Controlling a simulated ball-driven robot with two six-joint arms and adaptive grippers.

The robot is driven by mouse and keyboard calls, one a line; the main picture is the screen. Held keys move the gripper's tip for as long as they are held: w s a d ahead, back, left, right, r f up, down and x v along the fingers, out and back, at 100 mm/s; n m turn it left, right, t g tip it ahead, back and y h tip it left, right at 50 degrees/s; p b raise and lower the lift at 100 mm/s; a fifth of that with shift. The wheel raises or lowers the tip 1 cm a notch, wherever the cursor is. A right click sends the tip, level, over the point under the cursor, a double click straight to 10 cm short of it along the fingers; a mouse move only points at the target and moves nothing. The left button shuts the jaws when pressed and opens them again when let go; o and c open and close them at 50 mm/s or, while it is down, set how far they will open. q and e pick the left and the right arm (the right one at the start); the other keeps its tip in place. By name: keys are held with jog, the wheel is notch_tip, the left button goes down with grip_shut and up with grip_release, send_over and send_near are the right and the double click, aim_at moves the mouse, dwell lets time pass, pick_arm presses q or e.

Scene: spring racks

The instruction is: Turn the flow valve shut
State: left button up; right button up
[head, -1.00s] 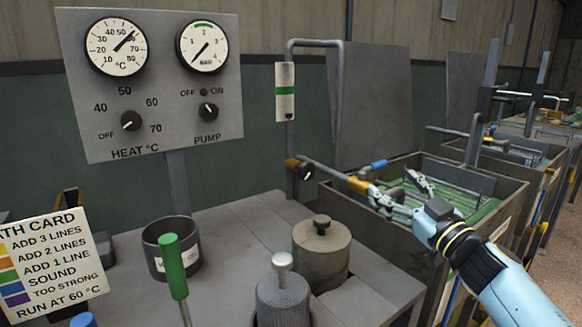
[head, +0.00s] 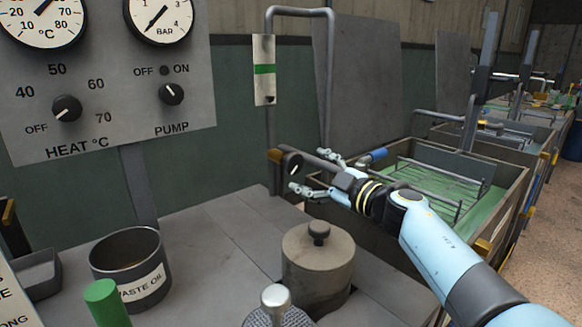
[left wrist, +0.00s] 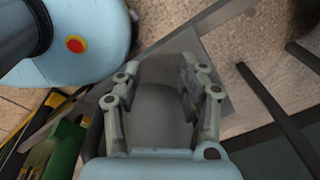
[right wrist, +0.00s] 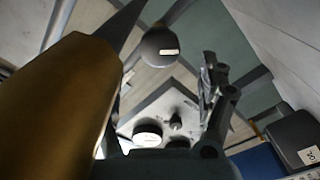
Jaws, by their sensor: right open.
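The flow valve is a dark round knob (head: 293,163) with a pale mark, on the grey pipe below the sight gauge (head: 264,70). A brass fitting (head: 275,156) sits just left of it. My right gripper (head: 312,174) is open just right of the knob, fingers pointing towards it, one higher and one lower. Contact cannot be told. In the right wrist view the knob (right wrist: 160,44) shows ahead, and a large brass cylinder (right wrist: 55,95) hides one finger. My left gripper (left wrist: 160,90) is open and empty in the left wrist view, and out of the head view.
The control panel (head: 105,105) stands at the left. A lidded pot (head: 318,265) and a waste oil tin (head: 128,262) stand on the grey bench (head: 215,235) in front of the valve.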

aim_at(296, 166)
jog(key=b+x, duration=0.1)
jog(key=x, duration=0.2)
jog(key=b+x, duration=0.1)
jog(key=x, duration=0.2)
jog(key=shift+f+b, duration=0.2)
jog(key=shift+b, duration=0.15)
jog(key=shift+w+a+r, duration=0.15)
jog(key=shift+w+a, duration=0.1)
jog(key=shift+w, duration=0.15)
jog(key=shift+c, duration=0.2)
jog(key=c, duration=1.1)
